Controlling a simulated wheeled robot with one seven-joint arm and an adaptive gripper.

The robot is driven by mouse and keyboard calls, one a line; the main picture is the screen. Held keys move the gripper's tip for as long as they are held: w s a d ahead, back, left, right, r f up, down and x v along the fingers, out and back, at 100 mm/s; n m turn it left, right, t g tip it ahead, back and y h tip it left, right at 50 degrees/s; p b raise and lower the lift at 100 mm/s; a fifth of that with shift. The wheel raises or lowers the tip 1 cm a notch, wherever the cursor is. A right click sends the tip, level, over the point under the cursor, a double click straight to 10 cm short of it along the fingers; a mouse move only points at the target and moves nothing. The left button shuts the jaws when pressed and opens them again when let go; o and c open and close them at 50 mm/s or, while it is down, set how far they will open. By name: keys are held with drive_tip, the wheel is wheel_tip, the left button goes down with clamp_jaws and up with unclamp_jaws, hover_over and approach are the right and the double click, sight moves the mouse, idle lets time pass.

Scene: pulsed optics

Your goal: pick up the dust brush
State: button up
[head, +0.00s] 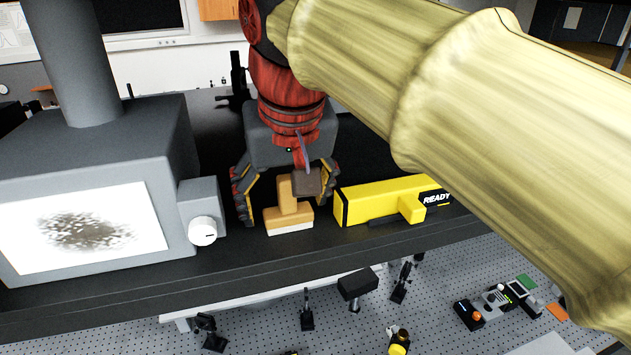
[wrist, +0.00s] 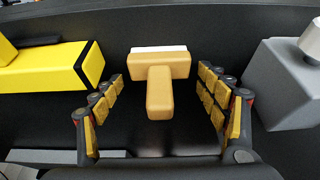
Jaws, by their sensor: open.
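The dust brush (head: 291,218) has a tan, T-shaped body with a white strip along its bottom edge. It rests on the black shelf (head: 250,262) in the head view. In the wrist view the brush (wrist: 160,92) lies in the middle, its handle pointing toward my palm and its white strip at the far side. My gripper (head: 290,207) is above and around it, open, with one finger on each side. In the wrist view the fingers of my gripper (wrist: 162,92) stand apart from the handle, with a gap on both sides. Part of the handle's top is hidden in the head view.
A yellow box marked READY (head: 375,202) lies close to the right of the brush in the head view. A grey device (head: 95,170) with a white knob (head: 203,231) stands to the left. The shelf's front edge drops to a perforated optics table (head: 260,330) below.

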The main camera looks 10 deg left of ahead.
drive_tip(key=shift+w+a+f, duration=0.1)
drive_tip(key=shift+w, duration=0.05)
drive_tip(key=shift+c, duration=0.4)
drive_tip(key=c, duration=1.1)
drive_tip(key=shift+c, duration=0.6)
drive_tip(key=shift+r, duration=0.3)
